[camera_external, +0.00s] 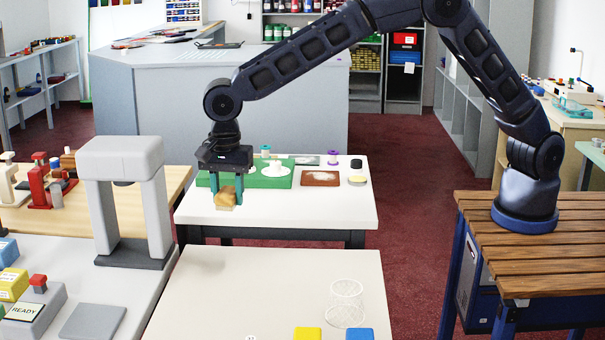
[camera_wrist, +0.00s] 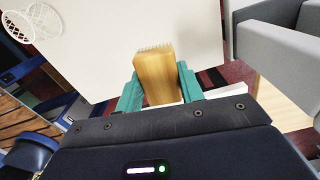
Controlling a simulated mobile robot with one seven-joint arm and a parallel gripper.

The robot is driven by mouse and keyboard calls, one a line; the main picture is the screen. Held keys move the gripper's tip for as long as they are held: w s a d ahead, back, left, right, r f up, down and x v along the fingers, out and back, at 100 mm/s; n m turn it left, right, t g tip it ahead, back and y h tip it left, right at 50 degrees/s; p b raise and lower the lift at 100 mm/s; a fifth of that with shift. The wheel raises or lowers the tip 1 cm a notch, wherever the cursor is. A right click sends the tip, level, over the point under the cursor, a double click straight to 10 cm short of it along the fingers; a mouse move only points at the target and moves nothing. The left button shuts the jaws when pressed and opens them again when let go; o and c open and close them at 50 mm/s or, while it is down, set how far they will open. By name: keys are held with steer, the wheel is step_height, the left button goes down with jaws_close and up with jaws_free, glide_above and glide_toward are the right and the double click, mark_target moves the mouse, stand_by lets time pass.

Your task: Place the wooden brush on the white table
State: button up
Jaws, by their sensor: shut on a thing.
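My gripper (camera_external: 226,194) is shut on the wooden brush (camera_external: 226,201), which hangs between its green fingers. In the wrist view the brush (camera_wrist: 156,80) is a tan wooden block with pale bristles at its far end, held between the fingertips (camera_wrist: 157,88). In the external view it appears in front of the left part of a white table (camera_external: 290,215); its height above that table is hard to tell. A nearer white table (camera_external: 215,300) also shows in the wrist view (camera_wrist: 110,40).
The nearer table bears a white wire basket (camera_external: 347,303), a yellow block (camera_external: 307,334) and a blue block (camera_external: 359,334). A green tray (camera_external: 265,181) and a brown tray (camera_external: 320,178) occupy the farther table's back. A grey arch-shaped device (camera_external: 105,200) stands left.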

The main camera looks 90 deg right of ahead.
steer(key=shift+d+r, duration=0.15)
steer(key=shift+r, duration=0.1)
steer(key=shift+s+d+n, duration=0.1)
steer(key=shift+d+n, duration=0.2)
steer(key=shift+d, duration=0.1)
steer(key=s+d+f+n, duration=0.3)
steer(key=s+d+n, duration=0.1)
steer(key=d+n, duration=0.2)
steer(key=s+d+f+n, duration=0.4)
steer(key=d+n, duration=0.2)
steer(key=d, duration=0.3)
steer(key=s+d+f+n, duration=0.3)
steer(key=d+n, duration=0.3)
steer(key=d, duration=0.2)
steer(key=shift+s+d+f, duration=0.1)
steer(key=shift+s+f, duration=0.25)
steer(key=shift+s, duration=0.45)
steer(key=shift+s+d+f+n, duration=0.1)
steer(key=shift+s+d+n, duration=0.15)
steer(key=shift+n, duration=0.25)
steer(key=a+r, duration=0.3)
steer(key=a, duration=0.5)
steer(key=a+r, duration=0.2)
steer(key=a, duration=0.6)
step_height(320, 180, up, 6)
glide_above(300, 298)
step_height(300, 298, down, 20)
steer(key=shift+r, duration=0.25)
steer(key=shift+f, duration=0.15)
